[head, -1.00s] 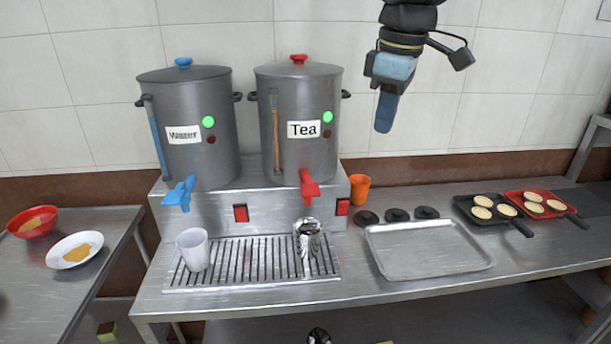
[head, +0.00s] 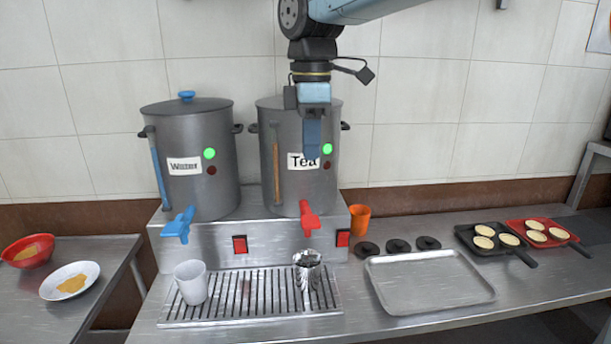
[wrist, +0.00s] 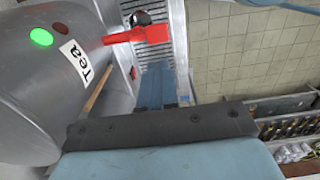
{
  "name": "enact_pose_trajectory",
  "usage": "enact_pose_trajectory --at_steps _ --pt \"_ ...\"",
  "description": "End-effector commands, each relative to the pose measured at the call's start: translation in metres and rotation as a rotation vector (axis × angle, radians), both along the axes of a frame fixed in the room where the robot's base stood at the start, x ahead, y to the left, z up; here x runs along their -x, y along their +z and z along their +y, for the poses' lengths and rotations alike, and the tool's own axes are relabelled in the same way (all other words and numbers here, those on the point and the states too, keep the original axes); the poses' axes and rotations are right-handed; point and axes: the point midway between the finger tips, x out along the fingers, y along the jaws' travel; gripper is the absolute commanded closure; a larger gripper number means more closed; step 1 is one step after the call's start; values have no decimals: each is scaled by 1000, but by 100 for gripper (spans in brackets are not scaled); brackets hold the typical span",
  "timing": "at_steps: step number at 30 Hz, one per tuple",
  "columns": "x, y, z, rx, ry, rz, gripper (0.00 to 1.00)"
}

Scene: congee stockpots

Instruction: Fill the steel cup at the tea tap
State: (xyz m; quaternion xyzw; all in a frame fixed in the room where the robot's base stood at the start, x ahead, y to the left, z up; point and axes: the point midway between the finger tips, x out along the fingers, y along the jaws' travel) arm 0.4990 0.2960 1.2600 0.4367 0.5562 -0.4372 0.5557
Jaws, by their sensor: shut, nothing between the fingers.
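The grey tea pot (head: 298,188) stands on a steel stand, with a "Tea" label partly hidden by my gripper. Its red tea tap (head: 308,218) points down over the drip tray; it also shows in the wrist view (wrist: 145,35). The shiny steel cup (head: 307,270) stands upright on the tray under this tap, apart from my gripper. I see no stream, and what is inside the cup cannot be told. My gripper (head: 312,155) is shut and empty, pointing down in front of the tea pot, above the tap. Its blue fingers show in the wrist view (wrist: 159,85).
The water pot (head: 195,190) with a blue tap (head: 179,225) stands left. A white cup (head: 191,283) sits on the drip tray (head: 245,312). An orange cup (head: 359,220), black discs (head: 398,246), an empty metal tray (head: 430,285) and pans (head: 482,254) are right.

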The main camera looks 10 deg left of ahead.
Motion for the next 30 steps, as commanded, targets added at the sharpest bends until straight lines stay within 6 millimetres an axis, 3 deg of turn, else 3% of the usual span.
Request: enact_pose_trajectory --at_steps 18,24,30 --pt "1 -102 -1 3 -1 3 100" --pt "0 -124 0 1 -1 1 100" --pt "0 -132 -1 0 -2 0 100"
